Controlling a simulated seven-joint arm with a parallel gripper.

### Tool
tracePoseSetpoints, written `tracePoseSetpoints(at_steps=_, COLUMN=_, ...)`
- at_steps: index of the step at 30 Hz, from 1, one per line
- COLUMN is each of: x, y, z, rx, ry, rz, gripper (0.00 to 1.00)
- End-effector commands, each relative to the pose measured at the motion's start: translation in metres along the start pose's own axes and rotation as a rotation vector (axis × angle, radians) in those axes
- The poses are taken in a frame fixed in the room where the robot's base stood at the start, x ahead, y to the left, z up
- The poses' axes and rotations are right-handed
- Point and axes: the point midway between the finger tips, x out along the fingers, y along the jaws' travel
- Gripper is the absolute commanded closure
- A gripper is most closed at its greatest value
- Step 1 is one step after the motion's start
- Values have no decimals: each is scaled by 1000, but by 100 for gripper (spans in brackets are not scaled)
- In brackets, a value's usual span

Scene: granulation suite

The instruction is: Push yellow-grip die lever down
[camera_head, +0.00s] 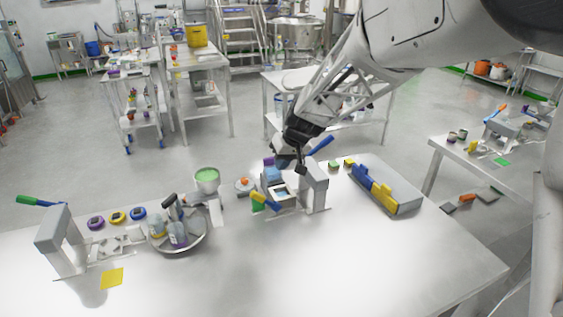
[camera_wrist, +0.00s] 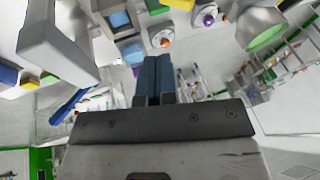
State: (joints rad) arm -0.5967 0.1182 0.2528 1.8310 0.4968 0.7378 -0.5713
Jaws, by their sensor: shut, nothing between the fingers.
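A press with grey posts stands on the white table, right of centre in the head view. A short blue lever (camera_head: 272,206) with a yellow grip (camera_head: 258,197) sticks out at its front left, beside a small green piece. A longer blue lever (camera_head: 320,145) rises behind the press; a blue bar, likely the same one, shows in the wrist view (camera_wrist: 70,106). My gripper (camera_head: 301,168) is shut and empty above the back of the press, apart from the yellow grip. Its dark fingers (camera_wrist: 155,78) lie together in the wrist view.
A grey box with blue and yellow parts (camera_head: 384,187) lies further right. A steel bowl (camera_head: 179,238) with bottles and a green-topped cup (camera_head: 207,178) stand left.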

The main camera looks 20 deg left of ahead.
Motion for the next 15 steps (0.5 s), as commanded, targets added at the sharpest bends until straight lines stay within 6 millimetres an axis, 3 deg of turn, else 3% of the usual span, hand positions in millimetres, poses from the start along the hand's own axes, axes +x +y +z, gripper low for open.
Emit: tracePoseSetpoints(at_steps=15, x=76, y=0, z=1, rx=1, ry=-2, rz=-1, gripper=100)
